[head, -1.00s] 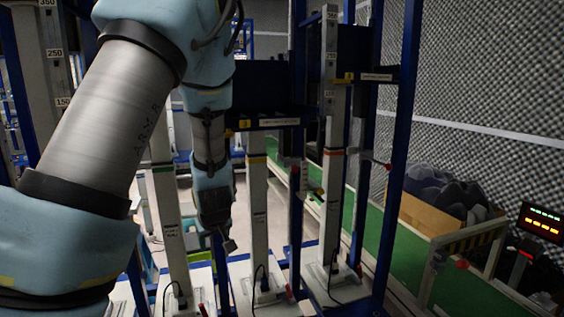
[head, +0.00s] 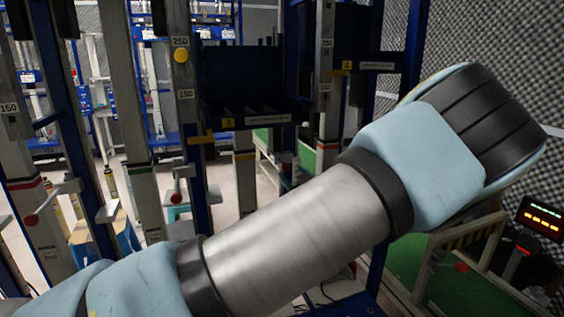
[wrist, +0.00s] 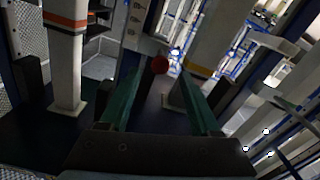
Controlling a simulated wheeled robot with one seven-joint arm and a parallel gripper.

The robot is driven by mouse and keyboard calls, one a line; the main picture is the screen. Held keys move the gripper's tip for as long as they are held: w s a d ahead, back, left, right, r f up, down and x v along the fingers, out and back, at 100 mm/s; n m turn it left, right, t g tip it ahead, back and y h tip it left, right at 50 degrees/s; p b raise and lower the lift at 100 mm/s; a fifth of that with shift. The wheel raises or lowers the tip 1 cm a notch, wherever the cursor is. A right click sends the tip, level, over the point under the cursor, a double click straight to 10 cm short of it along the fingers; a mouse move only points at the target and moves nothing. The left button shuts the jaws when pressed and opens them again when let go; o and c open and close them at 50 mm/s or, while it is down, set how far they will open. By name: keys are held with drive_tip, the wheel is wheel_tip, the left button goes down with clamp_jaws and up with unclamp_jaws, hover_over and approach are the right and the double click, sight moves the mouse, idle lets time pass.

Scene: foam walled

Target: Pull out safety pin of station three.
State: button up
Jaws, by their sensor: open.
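The plate marked 3 (head: 228,123) is on a dark blue shelf frame at centre in the head view. A post with scale marks and a round yellow knob (head: 180,55) stands left of it. A red-knobbed lever (head: 175,198) sits lower on that side. I cannot make out station three's safety pin for certain. In the wrist view my gripper (wrist: 158,80) is open, its two green fingers apart. A red ball (wrist: 160,64) shows between and just beyond the fingertips; I cannot tell what it belongs to or how far it is. My gripper is out of sight in the head view.
The plate marked 4 (head: 347,66) is on the frame to the right. Another red-knobbed lever (head: 31,220) is at far left. A lit display (head: 540,220) stands at right. In the wrist view a white post with an orange band (wrist: 66,20) stands left of my fingers.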

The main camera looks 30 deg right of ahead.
sight(283, 164)
drive_tip(key=w+p, duration=0.1)
drive_tip(key=w, duration=0.4)
drive_tip(key=w+d+p, duration=0.1)
drive_tip(key=w, duration=0.1)
drive_tip(key=shift+w+r+p, duration=0.1)
drive_tip(key=shift+w+p, duration=0.05)
drive_tip(key=shift+p, duration=0.2)
drive_tip(key=shift+w, duration=0.65)
drive_tip(key=shift+c, duration=0.3)
clamp_jaws()
